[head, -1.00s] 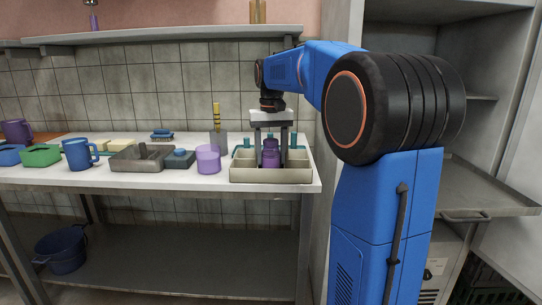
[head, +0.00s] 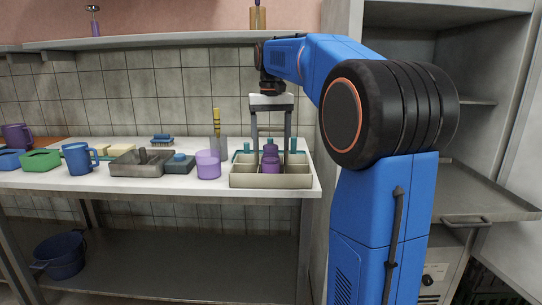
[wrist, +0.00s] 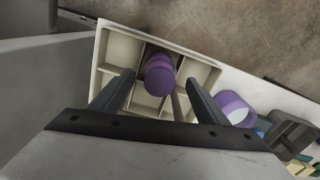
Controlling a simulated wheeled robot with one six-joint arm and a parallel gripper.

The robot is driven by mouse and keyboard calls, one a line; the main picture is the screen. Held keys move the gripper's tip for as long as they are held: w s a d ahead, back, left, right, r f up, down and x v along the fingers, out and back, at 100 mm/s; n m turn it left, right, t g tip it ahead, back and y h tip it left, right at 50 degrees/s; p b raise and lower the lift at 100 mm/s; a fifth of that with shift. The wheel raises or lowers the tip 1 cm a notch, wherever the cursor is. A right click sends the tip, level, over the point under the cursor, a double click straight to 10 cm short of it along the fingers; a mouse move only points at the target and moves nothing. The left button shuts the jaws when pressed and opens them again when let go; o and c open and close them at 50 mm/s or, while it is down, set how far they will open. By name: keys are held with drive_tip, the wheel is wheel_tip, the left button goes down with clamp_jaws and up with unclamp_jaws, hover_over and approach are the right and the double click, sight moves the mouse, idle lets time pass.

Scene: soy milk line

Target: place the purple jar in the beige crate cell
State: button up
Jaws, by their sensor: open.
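The purple jar (head: 270,162) stands in the beige crate (head: 245,180), in a middle cell. Its base is hidden by the crate's front wall in the head view. In the wrist view the jar (wrist: 160,75) sits between dividers of the crate (wrist: 103,62), with several cells around it empty. My gripper (head: 271,143) is open above the crate, its two fingers on either side of the jar's top and apart from it. In the wrist view my gripper's fingers (wrist: 157,82) also show wide apart with nothing held.
A lighter purple cup (head: 208,164) stands just left of the crate. A grey tray (head: 130,163), a blue mug (head: 79,157) and a green container (head: 41,158) are further left. Teal-topped items (head: 293,146) show at the crate's back. A shelf (head: 150,38) runs above.

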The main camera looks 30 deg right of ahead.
drive_tip(key=shift+r, duration=2.8)
drive_tip(key=s+a+f+n+t, duration=0.1)
drive_tip(key=s+a+f, duration=0.45)
drive_tip(key=s, duration=0.25)
drive_tip(key=s+a+f+n+t, duration=0.1)
drive_tip(key=s+a+f+t, duration=0.1)
drive_tip(key=s+a+f, duration=0.5)
drive_tip(key=s+a+f+n+t, duration=0.1)
drive_tip(key=s+a+f+n, duration=0.1)
drive_tip(key=s+f, duration=1.3)
drive_tip(key=shift+a+f+n+t, duration=0.35)
drive_tip(key=shift+a+f, duration=0.25)
drive_tip(key=shift+f, duration=0.25)
